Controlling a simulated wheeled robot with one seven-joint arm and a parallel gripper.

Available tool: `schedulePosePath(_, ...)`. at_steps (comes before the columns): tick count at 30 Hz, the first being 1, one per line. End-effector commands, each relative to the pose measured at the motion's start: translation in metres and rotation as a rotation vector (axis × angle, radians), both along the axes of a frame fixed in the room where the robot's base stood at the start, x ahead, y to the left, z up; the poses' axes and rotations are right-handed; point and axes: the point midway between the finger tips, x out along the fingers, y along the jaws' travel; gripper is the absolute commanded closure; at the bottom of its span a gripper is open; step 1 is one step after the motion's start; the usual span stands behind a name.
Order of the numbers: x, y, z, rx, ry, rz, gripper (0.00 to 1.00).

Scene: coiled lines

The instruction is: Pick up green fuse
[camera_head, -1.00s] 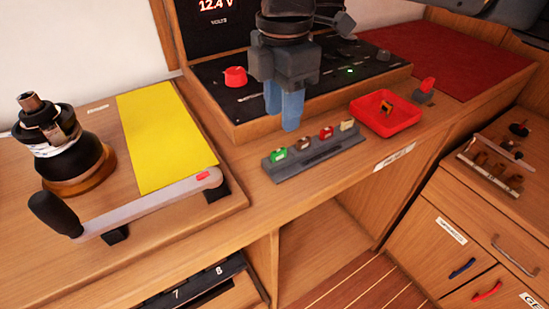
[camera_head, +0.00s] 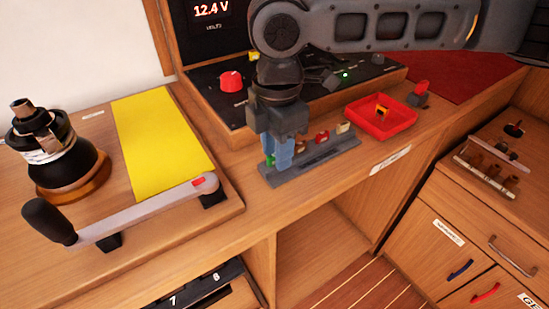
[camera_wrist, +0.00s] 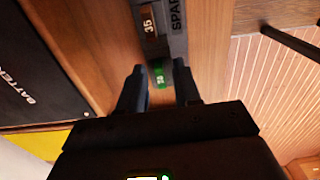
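The green fuse (camera_wrist: 159,76) sits at the near end of the dark grey spares rack (camera_head: 318,158), which also shows in the wrist view (camera_wrist: 176,48). My gripper (camera_head: 277,158) points down over the rack's left end. In the wrist view my gripper (camera_wrist: 160,88) is open, with one blue finger on each side of the green fuse and a gap to each. In the head view the fingers hide most of the green fuse; only a bit of green shows beside them.
A brown fuse (camera_wrist: 151,26) marked 35 stands close to the green one. A red fuse (camera_head: 322,137) and a beige fuse (camera_head: 343,127) stand further along the rack. A red tray (camera_head: 408,121) lies behind its right end. The winch handle (camera_head: 140,212) lies left.

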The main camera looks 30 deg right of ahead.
Motion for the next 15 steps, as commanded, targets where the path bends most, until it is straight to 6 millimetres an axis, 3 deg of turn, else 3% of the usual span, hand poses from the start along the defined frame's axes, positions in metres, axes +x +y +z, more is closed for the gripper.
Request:
schedulePosePath(10, 0.0, 0.0001, 0.0002, 0.0, 0.0, 0.0, 1.0)
schedulePosePath(15, 0.0, 0.0001, 0.0002, 0.0, 0.0, 0.0, 1.0)
